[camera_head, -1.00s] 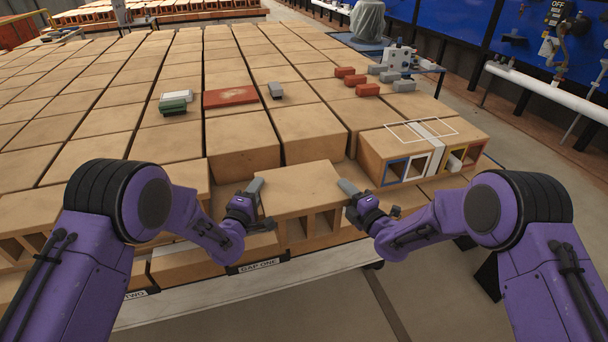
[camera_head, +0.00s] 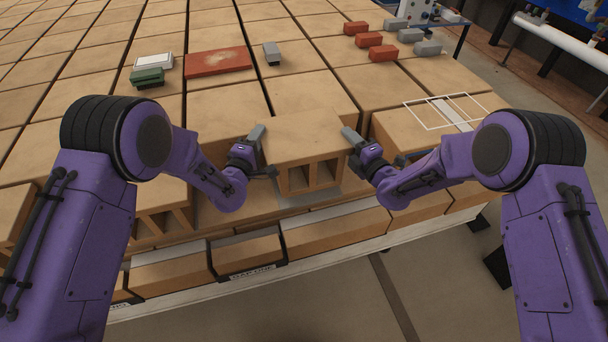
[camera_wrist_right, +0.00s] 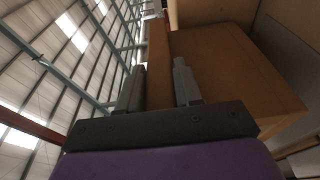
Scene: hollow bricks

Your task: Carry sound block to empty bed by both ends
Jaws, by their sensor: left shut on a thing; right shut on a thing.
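The carried block (camera_head: 303,137) is a tan hollow brick with two square openings in its front face. It is held level between my two grippers near the front edge of the block field. My left gripper (camera_head: 260,150) is shut on its left end, and my right gripper (camera_head: 357,148) on its right end. In the right wrist view, the right gripper (camera_wrist_right: 159,90) has a finger on each side of an orange-brown wall of the block (camera_wrist_right: 158,60). A grey strip (camera_head: 298,198) shows below the block. I cannot tell whether this is the empty bed, nor the clearance.
A block (camera_head: 400,130) with a white outline and grey strip stands close to the right. A red slab (camera_head: 218,62), green-and-white piece (camera_head: 148,76) and grey piece (camera_head: 271,53) lie on blocks behind. Front blocks bear a dark label (camera_head: 252,272). Open floor lies in front.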

